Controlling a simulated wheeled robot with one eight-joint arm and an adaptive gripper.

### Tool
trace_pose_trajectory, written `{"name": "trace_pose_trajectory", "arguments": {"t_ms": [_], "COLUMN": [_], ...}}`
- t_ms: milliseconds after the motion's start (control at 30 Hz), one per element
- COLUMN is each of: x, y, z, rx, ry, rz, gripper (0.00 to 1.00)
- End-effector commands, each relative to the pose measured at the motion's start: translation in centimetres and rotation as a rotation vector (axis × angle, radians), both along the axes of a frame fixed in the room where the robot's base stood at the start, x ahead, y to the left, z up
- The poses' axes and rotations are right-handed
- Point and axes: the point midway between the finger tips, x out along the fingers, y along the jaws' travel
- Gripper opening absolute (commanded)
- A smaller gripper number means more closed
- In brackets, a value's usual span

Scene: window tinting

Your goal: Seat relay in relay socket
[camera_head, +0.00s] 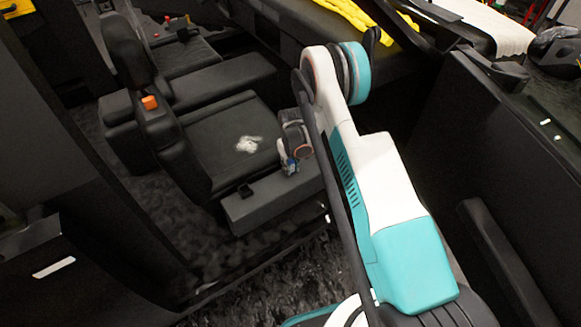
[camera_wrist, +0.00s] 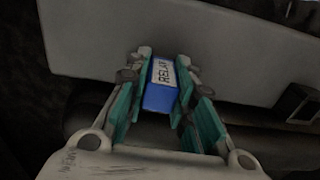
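The relay (camera_wrist: 161,88) is a blue block with a white label reading "RELAY". In the wrist view it lies between the two fingers of my gripper (camera_wrist: 163,68). The teal pads come up against both its sides, and the gripper looks shut on it. In the head view the blue of the relay (camera_head: 289,166) shows small at my gripper (camera_head: 297,158), over the grey box beside the seat. A small dark block with an opening, seemingly the relay socket (camera_wrist: 301,104), is at the right of the wrist view. It also shows as a black piece (camera_head: 245,190) on the box, left of my gripper.
The grey box (camera_head: 265,205) runs along the side of the black seat (camera_head: 215,140), which has a pale patch on it. An orange buckle (camera_head: 149,102) is at the seat's back. A dark door panel (camera_head: 510,170) stands at right, close to my arm.

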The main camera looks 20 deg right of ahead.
Motion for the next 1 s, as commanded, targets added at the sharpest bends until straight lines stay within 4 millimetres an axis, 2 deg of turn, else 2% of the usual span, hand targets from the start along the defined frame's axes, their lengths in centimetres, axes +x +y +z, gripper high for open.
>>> {"name": "trace_pose_trajectory", "arguments": {"t_ms": [267, 467, 667, 1000], "x": [0.0, 0.0, 0.0, 0.0], "y": [0.0, 0.0, 0.0, 0.0], "z": [0.1, 1.3, 4.9, 14.3], "rx": [0.000, 0.000, 0.000, 0.000], "ry": [0.000, 0.000, 0.000, 0.000], "rz": [0.000, 0.000, 0.000, 0.000], "gripper": [0.00, 0.00, 0.00, 0.00]}}
